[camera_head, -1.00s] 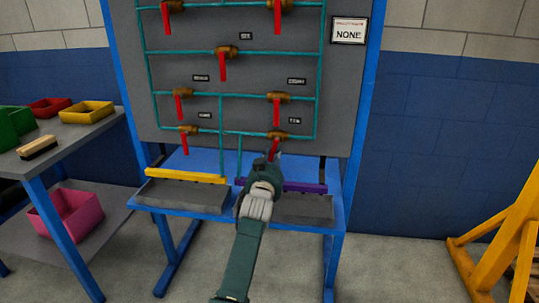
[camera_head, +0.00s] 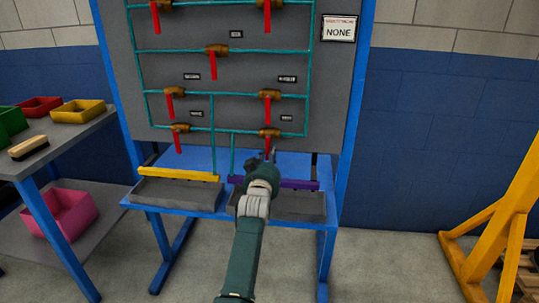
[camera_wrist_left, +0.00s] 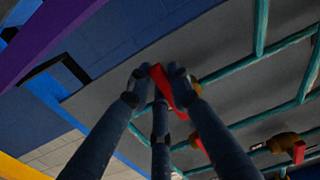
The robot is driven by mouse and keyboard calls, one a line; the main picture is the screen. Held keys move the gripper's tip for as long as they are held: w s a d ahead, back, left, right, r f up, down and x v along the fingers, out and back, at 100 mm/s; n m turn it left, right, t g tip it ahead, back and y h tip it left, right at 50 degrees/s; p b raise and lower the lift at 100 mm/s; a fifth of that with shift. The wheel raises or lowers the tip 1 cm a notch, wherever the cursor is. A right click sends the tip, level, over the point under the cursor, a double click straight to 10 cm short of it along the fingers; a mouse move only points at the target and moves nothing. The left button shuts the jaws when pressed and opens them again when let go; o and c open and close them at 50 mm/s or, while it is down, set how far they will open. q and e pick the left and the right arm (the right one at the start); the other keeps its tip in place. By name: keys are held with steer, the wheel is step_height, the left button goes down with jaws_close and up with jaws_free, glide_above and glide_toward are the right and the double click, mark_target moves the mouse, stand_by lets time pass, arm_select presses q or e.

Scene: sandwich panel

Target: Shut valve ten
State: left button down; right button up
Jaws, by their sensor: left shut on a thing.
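A grey panel (camera_head: 190,112) carries teal pipes with several brass valves that have red handles. The lowest right valve (camera_head: 269,132) has its red handle (camera_head: 267,145) pointing down, and my left gripper (camera_head: 267,157) is at its lower end. In the left wrist view the fingertips of my left gripper (camera_wrist_left: 158,78) are shut on this red handle (camera_wrist_left: 163,84). The fingers partly cover the handle. The small black labels by the valves are too small to read. My right gripper is not in view.
A sign (camera_head: 338,28) at the panel's upper right reads NONE. Below the panel are grey trays with a yellow bar (camera_head: 178,174) and a purple bar (camera_head: 299,184). A side table (camera_head: 70,130) with coloured bins stands left. A yellow frame (camera_head: 503,220) stands right.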

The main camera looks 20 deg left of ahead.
arm_select(q)
steer(key=shift+f, duration=0.1)
steer(key=c, duration=1.5)
jaws_free()
steer(key=shift+c, duration=0.2)
